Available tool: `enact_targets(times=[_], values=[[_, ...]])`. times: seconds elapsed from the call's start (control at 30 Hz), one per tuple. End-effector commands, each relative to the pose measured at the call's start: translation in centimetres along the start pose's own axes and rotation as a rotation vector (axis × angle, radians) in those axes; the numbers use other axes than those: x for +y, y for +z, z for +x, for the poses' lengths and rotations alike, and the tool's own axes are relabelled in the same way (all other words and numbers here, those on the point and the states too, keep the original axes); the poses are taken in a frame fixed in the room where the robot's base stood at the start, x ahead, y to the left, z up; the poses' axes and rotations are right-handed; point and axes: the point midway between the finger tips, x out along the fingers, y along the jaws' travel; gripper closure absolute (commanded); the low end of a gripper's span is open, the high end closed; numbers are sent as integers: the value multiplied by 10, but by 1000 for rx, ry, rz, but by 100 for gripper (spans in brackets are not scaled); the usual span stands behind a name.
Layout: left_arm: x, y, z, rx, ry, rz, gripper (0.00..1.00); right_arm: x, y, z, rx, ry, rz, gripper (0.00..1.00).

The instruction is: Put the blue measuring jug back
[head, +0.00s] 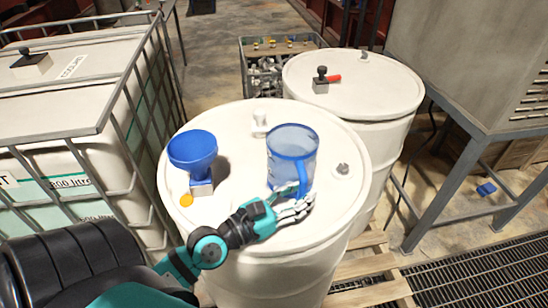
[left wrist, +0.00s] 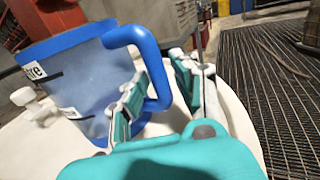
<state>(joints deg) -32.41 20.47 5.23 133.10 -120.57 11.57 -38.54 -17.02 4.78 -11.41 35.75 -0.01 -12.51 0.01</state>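The blue measuring jug (head: 291,143) is see-through, with a blue rim and handle. It stands upright on the white top of the front drum (head: 235,225), right of a blue funnel (head: 192,150). My left gripper (head: 297,200) is at the near side of the jug, by its handle. In the left wrist view the jug (left wrist: 78,75) fills the left, and its handle comes down between the two fingers of my left gripper (left wrist: 162,72). The fingers are apart, with a gap beside the handle. My right gripper is not in view.
The funnel stands close left of the jug, near an orange cap (head: 186,200). A second drum (head: 385,90) with a red-handled valve (head: 325,79) stands behind. A caged white tank (head: 75,110) is at left. A grey steel stand (head: 440,200) is at right.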

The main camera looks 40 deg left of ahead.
Motion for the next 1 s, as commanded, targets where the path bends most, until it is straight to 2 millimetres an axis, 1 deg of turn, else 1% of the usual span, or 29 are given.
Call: enact_targets(times=[0.03,0.2,0.27,0.33,0.7,0.83,1.0], values=[[-1,-7,-10,4,-2,1,71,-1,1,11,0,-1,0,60],[-1,-10,-45,5,-2,4,71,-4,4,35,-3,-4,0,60],[-1,-9,-56,5,-3,2,71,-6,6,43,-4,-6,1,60],[-2,-2,-63,6,-9,7,71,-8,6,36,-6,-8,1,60],[1,-2,-96,8,4,4,71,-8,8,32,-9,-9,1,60],[0,-1,-102,4,1,1,71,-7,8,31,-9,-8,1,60],[0,0,-104,-1,0,1,71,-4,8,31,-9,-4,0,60]])
